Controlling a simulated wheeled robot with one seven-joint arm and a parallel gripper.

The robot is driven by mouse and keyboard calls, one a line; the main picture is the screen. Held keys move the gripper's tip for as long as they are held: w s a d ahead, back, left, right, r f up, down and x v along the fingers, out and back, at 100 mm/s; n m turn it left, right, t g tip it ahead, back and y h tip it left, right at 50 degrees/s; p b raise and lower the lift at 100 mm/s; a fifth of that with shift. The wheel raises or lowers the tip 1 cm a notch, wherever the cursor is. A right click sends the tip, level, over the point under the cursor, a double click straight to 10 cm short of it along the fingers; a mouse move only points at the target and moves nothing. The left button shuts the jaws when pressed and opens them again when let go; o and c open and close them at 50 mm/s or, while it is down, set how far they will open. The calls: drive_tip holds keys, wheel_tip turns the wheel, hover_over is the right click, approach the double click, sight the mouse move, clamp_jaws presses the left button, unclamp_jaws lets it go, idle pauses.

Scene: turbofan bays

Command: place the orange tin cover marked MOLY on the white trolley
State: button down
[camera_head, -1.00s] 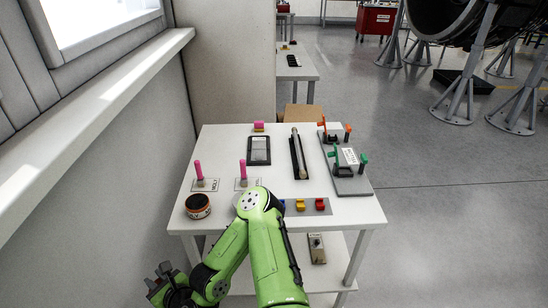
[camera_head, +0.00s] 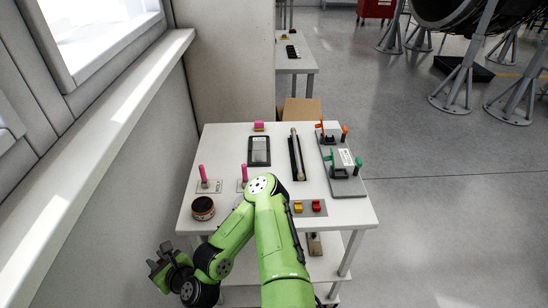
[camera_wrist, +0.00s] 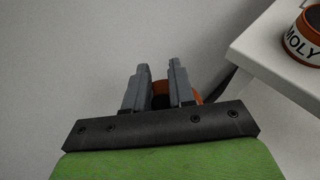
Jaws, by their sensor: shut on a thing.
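My gripper (camera_head: 160,262) is at the lower left in the head view, left of the white table's near left corner. In the wrist view my gripper (camera_wrist: 160,68) is shut on the orange cover (camera_wrist: 197,98); it shows between and beside the fingers, mostly hidden, with a dark middle. The orange tin marked MOLY (camera_wrist: 298,47) stands on the table at the upper right there, dark at its top. In the head view the tin (camera_head: 203,209) is at the table's near left. The white table (camera_head: 235,140) has a lower shelf; I cannot tell whether it is the trolley.
Pink-handled pieces (camera_head: 203,175), a dark tray (camera_head: 259,150), a rod in a holder (camera_head: 297,155) and a grey fixture (camera_head: 345,170) occupy the tabletop. A second white table (camera_head: 300,66) stands behind. The wall (camera_head: 110,180) is close on the left; open floor lies right.

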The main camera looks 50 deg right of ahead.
drive_tip(key=shift+s+a+f, duration=0.1)
drive_tip(key=shift+a+f, duration=0.15)
drive_tip(key=shift+f, duration=0.25)
drive_tip(key=shift+r, duration=0.1)
